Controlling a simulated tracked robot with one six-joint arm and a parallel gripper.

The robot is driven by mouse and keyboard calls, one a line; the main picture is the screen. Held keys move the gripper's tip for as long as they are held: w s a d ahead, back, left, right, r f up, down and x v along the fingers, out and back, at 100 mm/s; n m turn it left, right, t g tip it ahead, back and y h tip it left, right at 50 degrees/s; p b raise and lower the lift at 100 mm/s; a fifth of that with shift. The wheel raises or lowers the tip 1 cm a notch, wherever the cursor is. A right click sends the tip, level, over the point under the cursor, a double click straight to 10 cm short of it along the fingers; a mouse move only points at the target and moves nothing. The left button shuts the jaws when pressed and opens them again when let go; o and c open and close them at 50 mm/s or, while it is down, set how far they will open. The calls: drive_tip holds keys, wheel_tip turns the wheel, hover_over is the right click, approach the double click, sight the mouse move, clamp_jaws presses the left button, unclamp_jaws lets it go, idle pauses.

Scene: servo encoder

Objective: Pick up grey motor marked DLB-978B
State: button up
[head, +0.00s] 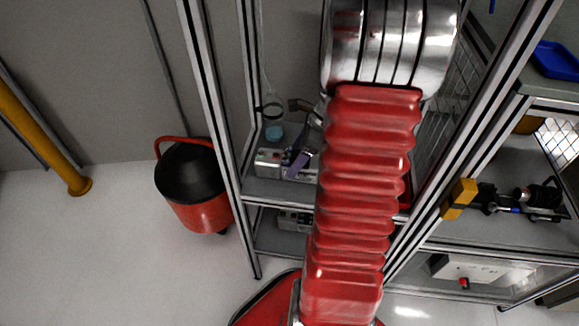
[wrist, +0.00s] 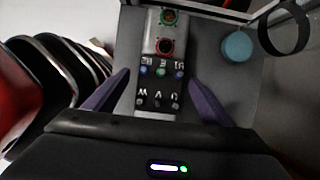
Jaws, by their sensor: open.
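A grey box-shaped unit (wrist: 151,32) lies on the shelf in the wrist view. It has two round sockets, one ringed green and one red, and a black panel with white letters, knobs and small coloured parts. I cannot read DLB-978B on it or tell whether it is the motor. My gripper (wrist: 160,78) is open, its purple fingers on either side of the panel end, with no clear contact. In the head view, my gripper (head: 297,160) is low over the shelf, partly behind my arm, beside a light grey box (head: 268,161).
A teal round object (wrist: 237,46) stands right of the unit, near a dark ring (wrist: 283,28). The metal-framed shelf (head: 262,191) has upright posts close by. Another grey box (head: 290,219) is on the shelf below. A red bin (head: 195,190) stands on the floor left.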

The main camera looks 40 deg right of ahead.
sight(294, 159)
drive_tip(key=shift+x, duration=2.15)
clamp_jaws()
